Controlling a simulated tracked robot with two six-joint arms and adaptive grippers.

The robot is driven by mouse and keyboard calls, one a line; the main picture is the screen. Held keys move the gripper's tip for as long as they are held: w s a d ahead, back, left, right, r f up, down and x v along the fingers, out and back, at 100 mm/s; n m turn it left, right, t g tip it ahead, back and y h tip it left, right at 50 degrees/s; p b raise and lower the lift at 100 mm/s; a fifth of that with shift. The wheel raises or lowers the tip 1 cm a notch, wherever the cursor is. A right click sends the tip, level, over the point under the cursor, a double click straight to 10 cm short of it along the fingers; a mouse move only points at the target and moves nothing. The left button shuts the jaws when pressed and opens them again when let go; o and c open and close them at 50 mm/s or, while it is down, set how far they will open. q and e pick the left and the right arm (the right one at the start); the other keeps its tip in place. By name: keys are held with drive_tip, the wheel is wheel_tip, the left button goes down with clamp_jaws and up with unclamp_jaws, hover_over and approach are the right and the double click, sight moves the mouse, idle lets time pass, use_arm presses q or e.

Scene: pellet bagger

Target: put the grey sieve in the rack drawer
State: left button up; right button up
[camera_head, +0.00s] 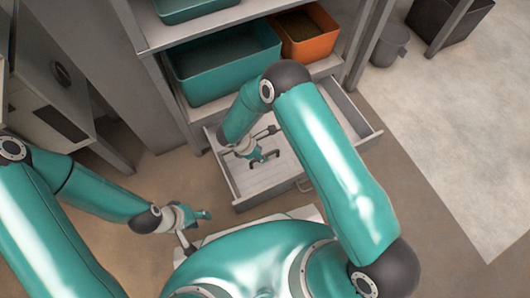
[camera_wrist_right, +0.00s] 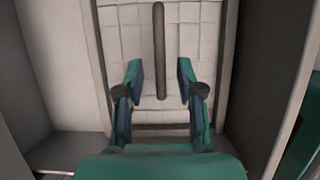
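The rack drawer (camera_head: 246,203) is pulled open below the rack, with a pale floor. My right gripper (camera_head: 265,157) is over the drawer, pointing down, open and empty. In the right wrist view its fingers (camera_wrist_right: 160,85) stand apart with the pale drawer floor (camera_wrist_right: 120,45) beyond them. A dark grey rod-like thing (camera_wrist_right: 159,50) lies in line with the gap, untouched by either finger. I cannot tell whether it is part of the grey sieve; no sieve mesh shows clearly. My left gripper (camera_head: 196,229) is open and empty near my body, left of the drawer.
A teal bin (camera_head: 225,72) and an orange bin (camera_head: 308,40) with brownish contents stand on the shelf above the drawer. A grey machine (camera_head: 50,90) is at the left. A grey bucket (camera_head: 388,47) stands on the floor at the upper right. Floor right of the drawer is clear.

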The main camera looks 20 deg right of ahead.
drive_tip(key=p+v, duration=0.1)
drive_tip(key=v, duration=0.5)
drive_tip(key=shift+a+r+p, duration=0.1)
drive_tip(key=shift+r+p, duration=0.25)
drive_tip(key=shift+p, duration=0.05)
